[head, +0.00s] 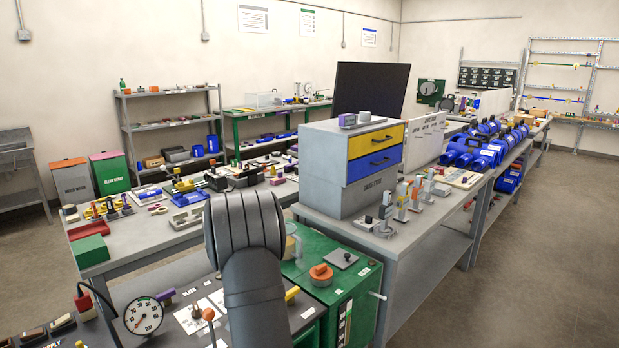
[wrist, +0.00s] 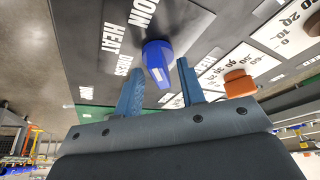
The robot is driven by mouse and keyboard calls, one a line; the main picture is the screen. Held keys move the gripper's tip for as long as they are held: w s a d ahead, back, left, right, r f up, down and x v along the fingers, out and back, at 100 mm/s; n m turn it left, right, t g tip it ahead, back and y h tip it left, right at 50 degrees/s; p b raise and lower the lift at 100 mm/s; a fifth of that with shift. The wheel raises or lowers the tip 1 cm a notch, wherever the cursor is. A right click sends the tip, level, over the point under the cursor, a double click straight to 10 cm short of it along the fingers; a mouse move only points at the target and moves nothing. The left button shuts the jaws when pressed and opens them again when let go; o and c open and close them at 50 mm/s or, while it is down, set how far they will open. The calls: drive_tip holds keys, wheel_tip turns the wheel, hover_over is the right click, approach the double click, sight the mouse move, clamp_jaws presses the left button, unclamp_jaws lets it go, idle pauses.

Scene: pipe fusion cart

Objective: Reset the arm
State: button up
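My gripper (wrist: 159,72) shows in the wrist view with its two blue-grey fingers spread apart. It is open and nothing is held between the fingers. A blue knob (wrist: 157,60) on a dark panel (wrist: 195,22) lies beyond the fingertips, seen in the gap between them. I cannot tell how far the fingertips are from it. In the head view my dark grey arm stands in the front middle, and the gripper itself cannot be made out there.
An orange knob (wrist: 240,84) sits right of the fingers, near printed scales. In the head view a pressure gauge (head: 143,315) stands front left. A green cabinet (head: 335,295) with an orange-red knob (head: 321,273) is right of my arm. A drawer unit (head: 352,160) stands behind.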

drive_tip(key=shift+r, duration=0.1)
drive_tip(key=d+v, duration=0.1)
drive_tip(key=v, duration=1.7)
drive_tip(key=x, duration=1.2)
drive_tip(key=a+x, duration=0.1)
drive_tip(key=x, duration=0.5)
drive_tip(key=shift+f, duration=0.25)
drive_tip(key=shift+r+n+y, duration=0.15)
drive_tip(key=shift+n+y, duration=0.25)
drive_tip(key=shift+n, duration=0.7)
drive_tip(key=v, duration=1.7)
drive_tip(key=shift+r, duration=0.15)
drive_tip(key=shift+s+d, duration=0.1)
